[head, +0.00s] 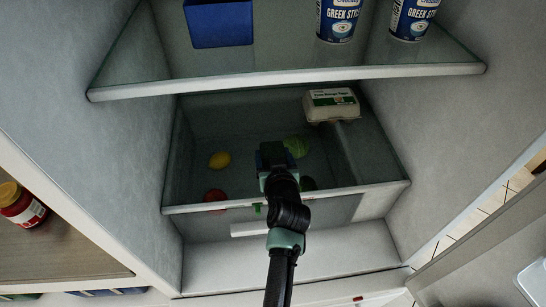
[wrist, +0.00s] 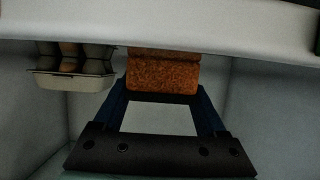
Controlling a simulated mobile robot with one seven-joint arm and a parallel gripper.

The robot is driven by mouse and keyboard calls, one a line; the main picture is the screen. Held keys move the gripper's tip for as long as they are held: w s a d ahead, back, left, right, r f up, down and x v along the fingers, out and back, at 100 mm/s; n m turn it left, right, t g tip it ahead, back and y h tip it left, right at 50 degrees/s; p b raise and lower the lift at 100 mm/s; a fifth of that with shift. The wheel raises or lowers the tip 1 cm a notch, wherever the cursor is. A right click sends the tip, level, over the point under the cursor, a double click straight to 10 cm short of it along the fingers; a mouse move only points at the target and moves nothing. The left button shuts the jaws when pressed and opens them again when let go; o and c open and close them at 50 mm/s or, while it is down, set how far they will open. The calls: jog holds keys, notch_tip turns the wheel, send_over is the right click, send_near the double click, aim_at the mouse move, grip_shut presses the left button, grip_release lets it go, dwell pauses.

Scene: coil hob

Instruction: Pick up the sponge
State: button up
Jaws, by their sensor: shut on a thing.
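The sponge (wrist: 163,72) is an orange-brown rough block in the wrist view, between the tips of my blue fingers. My gripper (wrist: 162,88) is shut on it. The sponge cannot be made out clearly in the head view, where my gripper and arm cover that spot.
A lemon (head: 219,160), a red item (head: 215,196) and a green vegetable (head: 297,146) lie in the drawer. The shelf edge (head: 290,80) runs above, holding yogurt tubs (head: 338,20).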

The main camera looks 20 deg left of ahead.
aim_at(273, 154)
jog(key=shift+c, duration=1.4)
notch_tip(273, 154, up, 10)
jog(key=shift+r, duration=0.1)
jog(key=o, duration=0.8)
jog(key=c, duration=0.6)
